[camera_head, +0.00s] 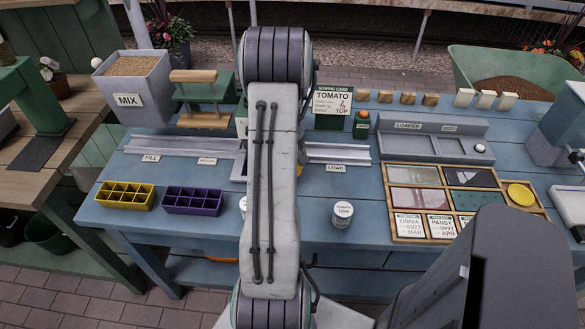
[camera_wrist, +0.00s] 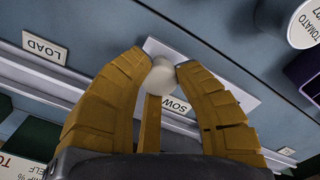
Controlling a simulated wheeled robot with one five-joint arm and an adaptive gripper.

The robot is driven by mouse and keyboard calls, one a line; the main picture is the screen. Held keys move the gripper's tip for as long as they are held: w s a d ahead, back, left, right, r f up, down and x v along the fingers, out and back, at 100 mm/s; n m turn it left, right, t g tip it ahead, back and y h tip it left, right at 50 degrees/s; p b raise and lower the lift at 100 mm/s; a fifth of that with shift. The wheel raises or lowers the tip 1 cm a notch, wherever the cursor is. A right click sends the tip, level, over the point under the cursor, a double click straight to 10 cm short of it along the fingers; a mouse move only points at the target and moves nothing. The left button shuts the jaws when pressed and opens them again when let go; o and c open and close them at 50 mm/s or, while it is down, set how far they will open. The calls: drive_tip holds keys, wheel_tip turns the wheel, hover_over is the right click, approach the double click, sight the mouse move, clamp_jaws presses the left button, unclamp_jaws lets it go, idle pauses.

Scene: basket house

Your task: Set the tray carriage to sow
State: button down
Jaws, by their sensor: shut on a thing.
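In the wrist view my gripper (camera_wrist: 162,70) is shut on a round white knob (camera_wrist: 160,82), with its brown fingers on either side. A label reading SOW (camera_wrist: 176,104) lies just by the knob, partly covered by a finger. In the head view my arm hides the gripper, the knob and the middle of the rail (camera_head: 185,146). A grey piece (camera_head: 238,172), perhaps part of the tray carriage, shows at the arm's left edge. The FILL label (camera_head: 150,158) is at the rail's left and the LOAD label (camera_head: 335,168) at its right.
Yellow (camera_head: 124,195) and purple (camera_head: 192,200) cell trays stand at the front left. A small tin (camera_head: 342,214) stands right of my arm. A framed seed board (camera_head: 389,199) and the loader (camera_head: 425,140) are further right. The mix bin (camera_head: 135,85) is back left.

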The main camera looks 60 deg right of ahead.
drive_tip(key=shift+a+f, duration=0.15)
drive_tip(key=c, duration=0.9)
unclamp_jaws()
drive_tip(key=shift+o, duration=0.2)
drive_tip(key=shift+r, duration=0.2)
wheel_tip(320, 180, up, 12)
drive_tip(key=shift+f, duration=0.1)
